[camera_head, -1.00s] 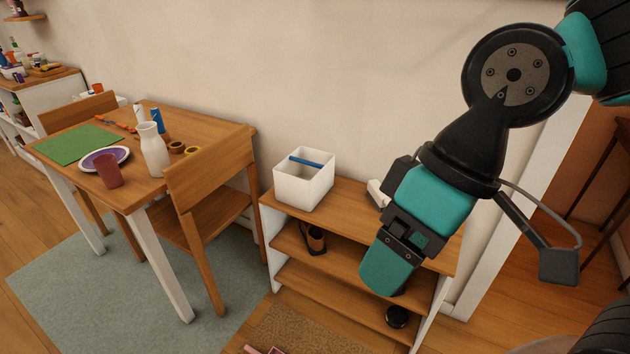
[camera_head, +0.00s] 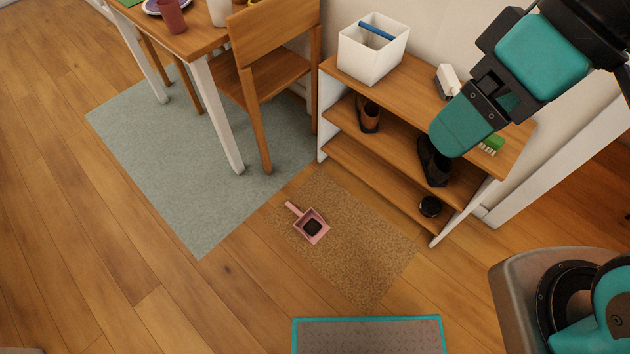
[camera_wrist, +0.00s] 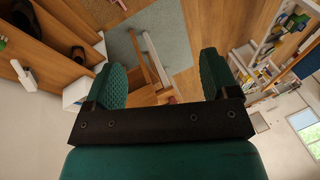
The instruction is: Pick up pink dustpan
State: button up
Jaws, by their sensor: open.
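The pink dustpan (camera_head: 311,227) lies on the brown mat on the floor, in the middle of the head view. Its handle points to the upper left, and a dark patch sits in its pan. My gripper (camera_head: 447,140) is up in front of the shelf, above and to the right of the dustpan, well apart from it. In the wrist view my gripper (camera_wrist: 165,80) has its two green fingers wide apart with nothing between them.
The brown mat (camera_head: 350,265) lies before a wooden shelf (camera_head: 340,160) holding shoes, a white box (camera_head: 372,50) and a green brush (camera_head: 492,145). A chair (camera_head: 262,80) and table stand on a grey-green rug (camera_head: 185,170). Floor left of the mat is clear.

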aim_at(310, 224)
jog(key=u, duration=0.05)
jog(key=k, duration=0.5)
jog(key=u, duration=1.8)
jog(key=i, duration=1.5)
jog(key=z, duration=2.1)
